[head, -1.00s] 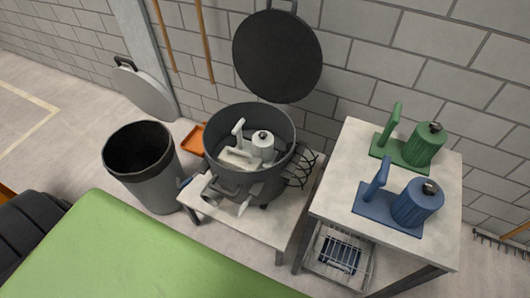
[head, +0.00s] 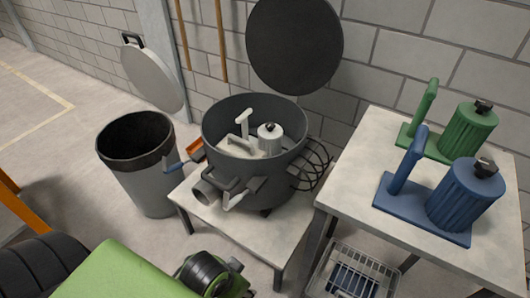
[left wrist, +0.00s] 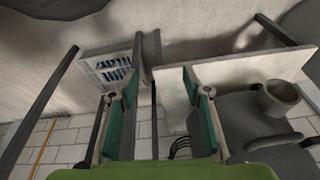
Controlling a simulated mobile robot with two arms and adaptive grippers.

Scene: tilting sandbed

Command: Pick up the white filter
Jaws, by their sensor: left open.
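The white filter (head: 269,143) is a small ribbed cylinder with a dark knob, beside a white upright handle, inside the open grey round vessel (head: 222,168). The vessel stands on a low pale table (head: 259,232). In the left wrist view my left gripper (left wrist: 160,96) is open, with two green-padded fingers and nothing between them. That view looks upside down; the vessel (left wrist: 262,128) shows at the right, apart from the fingers. The filter is not visible there. My right gripper is not in view.
A round dark lid (head: 294,45) stands raised behind the vessel. A grey bin (head: 149,188) is at its left. A higher table (head: 360,150) at the right bears a blue filter (head: 465,195) and a green filter (head: 468,130). A wire basket (head: 355,272) is below.

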